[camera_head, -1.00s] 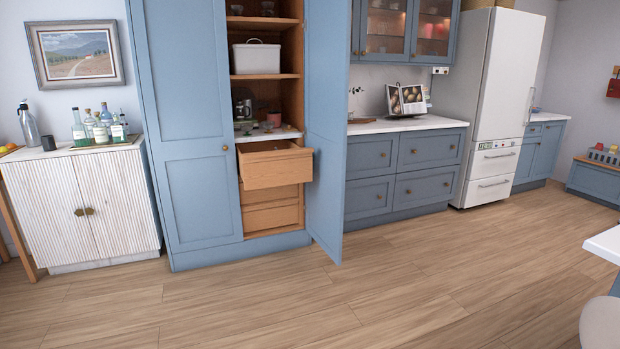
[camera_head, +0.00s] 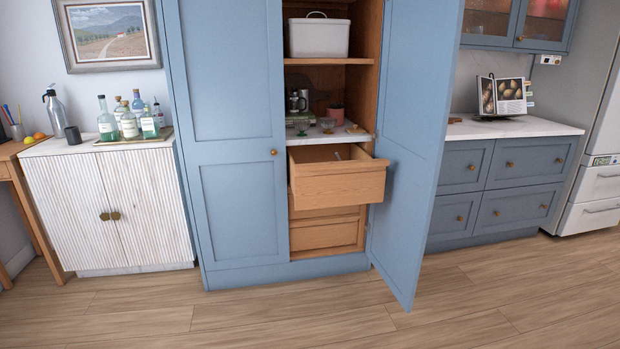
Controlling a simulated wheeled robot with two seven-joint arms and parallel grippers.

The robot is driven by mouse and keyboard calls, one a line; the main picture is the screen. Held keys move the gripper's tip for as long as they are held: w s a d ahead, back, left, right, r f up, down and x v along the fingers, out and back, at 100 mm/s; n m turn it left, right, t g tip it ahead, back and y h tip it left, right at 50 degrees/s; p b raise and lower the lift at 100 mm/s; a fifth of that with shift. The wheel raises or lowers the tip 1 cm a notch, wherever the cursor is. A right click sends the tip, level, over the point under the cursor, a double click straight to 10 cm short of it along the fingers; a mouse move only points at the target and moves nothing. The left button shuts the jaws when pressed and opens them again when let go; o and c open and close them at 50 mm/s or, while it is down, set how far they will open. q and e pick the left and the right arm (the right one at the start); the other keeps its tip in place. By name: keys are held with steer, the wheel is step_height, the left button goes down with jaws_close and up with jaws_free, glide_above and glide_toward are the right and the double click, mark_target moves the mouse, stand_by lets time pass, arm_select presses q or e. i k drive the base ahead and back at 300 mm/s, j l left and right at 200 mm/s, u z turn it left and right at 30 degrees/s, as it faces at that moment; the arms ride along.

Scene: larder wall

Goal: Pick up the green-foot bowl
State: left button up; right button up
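The blue larder cupboard (camera_head: 235,230) stands ahead with its right door (camera_head: 415,150) swung open. Neither of my grippers is in view.
A wooden drawer (camera_head: 338,184) sticks out below the worktop. The open door juts forward on the right. A ribbed white cabinet (camera_head: 105,210) with several bottles stands left. The wooden floor (camera_head: 300,312) in front is clear.

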mark_target(301, 125)
steer(key=i, duration=2.05)
steer(key=i+j+z, duration=0.25)
steer(key=i, duration=0.25)
steer(key=i+j+z, duration=0.2)
steer(key=i, duration=0.3)
steer(key=i+j+z, duration=0.25)
steer(key=i, duration=0.2)
steer(key=j+z, duration=0.4)
